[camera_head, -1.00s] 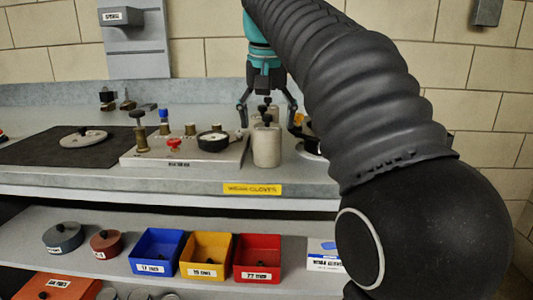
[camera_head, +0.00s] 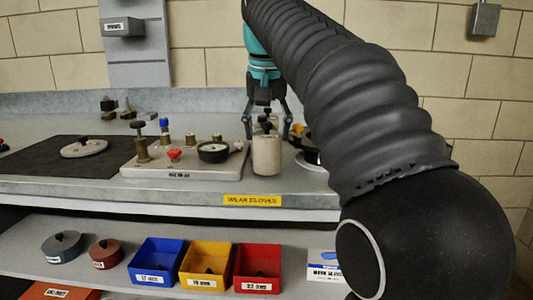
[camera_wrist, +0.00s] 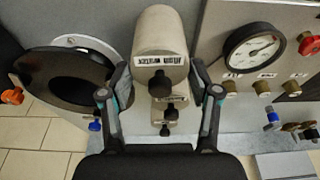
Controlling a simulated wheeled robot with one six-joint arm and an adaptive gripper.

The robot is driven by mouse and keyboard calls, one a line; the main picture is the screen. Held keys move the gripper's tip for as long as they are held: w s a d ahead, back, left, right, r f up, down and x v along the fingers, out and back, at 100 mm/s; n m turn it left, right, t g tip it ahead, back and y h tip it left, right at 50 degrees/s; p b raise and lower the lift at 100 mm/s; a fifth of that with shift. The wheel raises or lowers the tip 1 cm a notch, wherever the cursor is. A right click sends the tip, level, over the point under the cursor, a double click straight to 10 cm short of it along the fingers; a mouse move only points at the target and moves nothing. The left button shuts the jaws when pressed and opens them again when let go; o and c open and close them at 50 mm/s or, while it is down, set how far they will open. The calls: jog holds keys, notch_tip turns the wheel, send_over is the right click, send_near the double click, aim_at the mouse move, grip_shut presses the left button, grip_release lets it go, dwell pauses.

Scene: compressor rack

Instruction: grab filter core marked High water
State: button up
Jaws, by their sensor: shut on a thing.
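A pale cylindrical filter core (camera_head: 266,158) stands upright at the front of the bench. In the wrist view the same core (camera_wrist: 158,32) is at the top, with a black knob and a white label that appears upside down and too blurred to read surely. My gripper (camera_head: 267,130) comes down from above, its fingers on either side of this core. In the wrist view my gripper (camera_wrist: 160,66) is shut on it. A second labelled pale core (camera_wrist: 168,97) stands in line behind it, mostly hidden, with another dark knob beyond.
A grey plate with a gauge (camera_head: 213,152), valves and a red knob lies left of the core. A round black-rimmed opening (camera_wrist: 68,80) is close on its other side. A yellow glove sign (camera_head: 252,201) marks the bench edge.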

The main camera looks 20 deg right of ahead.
jog(key=shift+w+p+v, duration=0.2)
jog(key=shift+p+v, duration=0.6)
jog(key=shift+v, duration=0.05)
jog(key=shift+w+p+v, duration=0.2)
jog(key=shift+p+v, duration=0.55)
jog(key=shift+v, duration=0.15)
jog(key=shift+d+r, duration=0.1)
jog(key=shift+r, duration=0.95)
jog(key=shift+s, duration=0.1)
